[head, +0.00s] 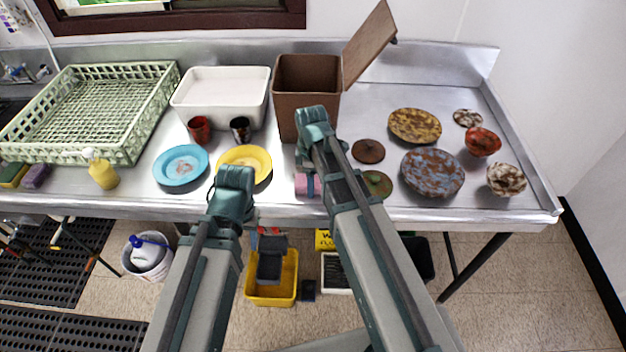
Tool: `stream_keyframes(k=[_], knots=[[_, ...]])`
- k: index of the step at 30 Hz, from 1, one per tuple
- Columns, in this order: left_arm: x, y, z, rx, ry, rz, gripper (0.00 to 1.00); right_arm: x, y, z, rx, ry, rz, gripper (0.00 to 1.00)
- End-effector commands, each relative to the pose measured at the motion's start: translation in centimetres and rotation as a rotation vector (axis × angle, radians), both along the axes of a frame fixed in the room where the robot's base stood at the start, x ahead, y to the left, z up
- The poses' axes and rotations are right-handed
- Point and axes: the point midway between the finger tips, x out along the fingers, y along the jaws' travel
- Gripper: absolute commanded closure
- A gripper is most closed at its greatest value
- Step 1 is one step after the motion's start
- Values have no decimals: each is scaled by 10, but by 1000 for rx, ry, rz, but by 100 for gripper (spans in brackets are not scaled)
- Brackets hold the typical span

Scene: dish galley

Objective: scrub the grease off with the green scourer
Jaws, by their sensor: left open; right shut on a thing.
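A green-topped yellow scourer (13,174) lies at the counter's far left, beside a purple one (36,176). My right gripper (309,186), largely hidden by its own arm, appears shut on a pink block (300,184) at the counter's front edge, before the brown bin. My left gripper (232,195) is open near the front edge, by the yellow plate; its fingertips are not clear. Brown-stained dishes stand at right: a yellow plate (414,125), a blue-grey plate (432,173), a red bowl (482,141), a pale bowl (506,180) and a green dish (378,184).
A green rack (95,108), a white tub (222,95) and a brown bin (307,82) with raised lid line the back. A blue plate (181,166), clean yellow plate (246,158), two cups and a yellow bottle (102,171) stand ahead. The far right front counter is clear.

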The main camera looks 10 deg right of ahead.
Motion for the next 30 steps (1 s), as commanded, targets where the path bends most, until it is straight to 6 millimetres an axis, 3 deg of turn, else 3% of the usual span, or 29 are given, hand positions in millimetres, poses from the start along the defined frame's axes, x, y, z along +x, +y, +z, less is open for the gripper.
stream_keyframes(k=[9, 16, 30], knots=[[0, 0, -3, 0, 0, 0, 50, 5, 17, -3, 2, -1, 1, 76], [0, 0, -3, 0, 0, 0, 50, 11, 16, -3, 4, -2, 1, 76], [0, 0, -1, 0, 0, 0, 50, 45, 5, -1, 0, -3, 0, 76]])
